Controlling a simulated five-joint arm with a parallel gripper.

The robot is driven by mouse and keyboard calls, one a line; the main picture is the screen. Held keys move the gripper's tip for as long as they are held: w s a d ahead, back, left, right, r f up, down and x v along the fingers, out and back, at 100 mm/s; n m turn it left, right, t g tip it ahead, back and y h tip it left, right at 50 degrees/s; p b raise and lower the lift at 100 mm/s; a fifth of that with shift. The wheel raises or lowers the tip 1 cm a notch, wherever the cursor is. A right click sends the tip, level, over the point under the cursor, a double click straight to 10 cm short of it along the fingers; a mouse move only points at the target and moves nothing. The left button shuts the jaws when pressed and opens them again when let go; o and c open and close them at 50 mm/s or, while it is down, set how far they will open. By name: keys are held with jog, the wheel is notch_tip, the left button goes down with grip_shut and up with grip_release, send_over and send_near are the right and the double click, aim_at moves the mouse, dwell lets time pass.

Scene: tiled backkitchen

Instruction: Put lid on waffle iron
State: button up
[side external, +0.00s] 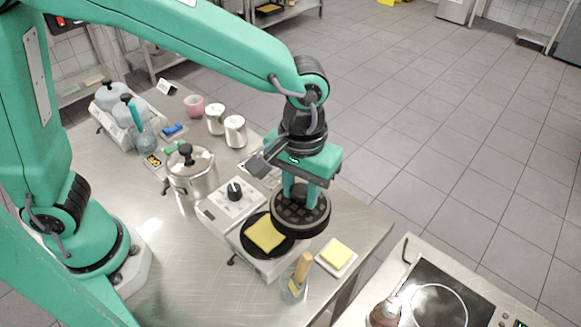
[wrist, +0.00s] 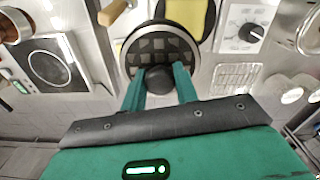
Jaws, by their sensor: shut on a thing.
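The waffle iron (side external: 259,252) is a pale box with a dial and a dark round plate, and a yellow square piece lies on that plate. My gripper (side external: 301,196) is shut on the knob of the round dark lid (side external: 302,222), which has a grid-patterned top. The lid is in the air at the right of the iron's round plate, apart from the yellow piece in the side view. In the wrist view, my gripper (wrist: 161,80) has a finger on each side of the black knob, and the lid (wrist: 150,45) partly overlaps the iron's plate.
A white dish (side external: 345,268) with a yellow piece stands to the right of the iron, and a glass jar with a wooden-handled tool (side external: 295,285) stands in front. A steel pot (side external: 190,175) stands behind left. A hotplate (side external: 440,300) is at lower right.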

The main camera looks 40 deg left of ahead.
jog(key=s+a, duration=0.4)
jog(key=shift+a+r, duration=0.3)
jog(key=shift+f, duration=0.25)
jog(key=shift+f, duration=2.95)
jog(key=shift+f, duration=0.2)
dwell(0.4)
jog(key=o, duration=1.7)
jog(key=shift+r, duration=0.2)
